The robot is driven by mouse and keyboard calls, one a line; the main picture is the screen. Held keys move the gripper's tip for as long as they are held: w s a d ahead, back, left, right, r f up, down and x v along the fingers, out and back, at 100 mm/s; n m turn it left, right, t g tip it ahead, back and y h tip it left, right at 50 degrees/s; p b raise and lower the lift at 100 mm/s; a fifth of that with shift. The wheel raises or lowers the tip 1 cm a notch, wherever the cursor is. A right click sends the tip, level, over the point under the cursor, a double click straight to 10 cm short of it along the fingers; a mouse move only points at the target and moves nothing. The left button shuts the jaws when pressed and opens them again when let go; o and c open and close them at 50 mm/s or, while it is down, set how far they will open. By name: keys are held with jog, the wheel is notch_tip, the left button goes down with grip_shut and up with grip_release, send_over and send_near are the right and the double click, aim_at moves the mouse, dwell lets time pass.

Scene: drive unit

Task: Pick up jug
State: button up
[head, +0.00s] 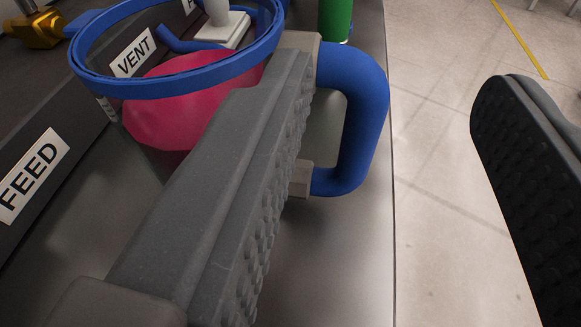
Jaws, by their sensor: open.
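The jug (165,108) stands on the grey bench at the upper left. It has a blue rim, a see-through body with red contents, and a blue handle (368,115) on its right side. My gripper (400,110) is open, with one textured finger left of the handle and the other well to its right. The left finger covers part of the jug's body and lies between my view and it. I cannot tell whether this finger touches the jug. The handle is between the two fingers, closer to the left one.
A dark panel with a FEED label (33,182) and a VENT label (133,53) runs along the left. A green cylinder (335,18) and a white fitting (222,25) stand behind the jug. The bench edge (393,230) runs right of the handle, with open floor beyond.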

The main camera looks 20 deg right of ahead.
send_near(359, 143)
jog(key=x, duration=0.4)
jog(key=shift+s+f+b, duration=0.1)
jog(key=shift+f+b, duration=0.2)
jog(key=shift+b, duration=0.1)
jog(key=shift+w+d+r, duration=0.15)
jog(key=shift+w+d, duration=0.1)
jog(key=shift+w, duration=0.15)
jog(key=shift+x, duration=3.25)
grip_shut()
jog(key=shift+r, duration=0.1)
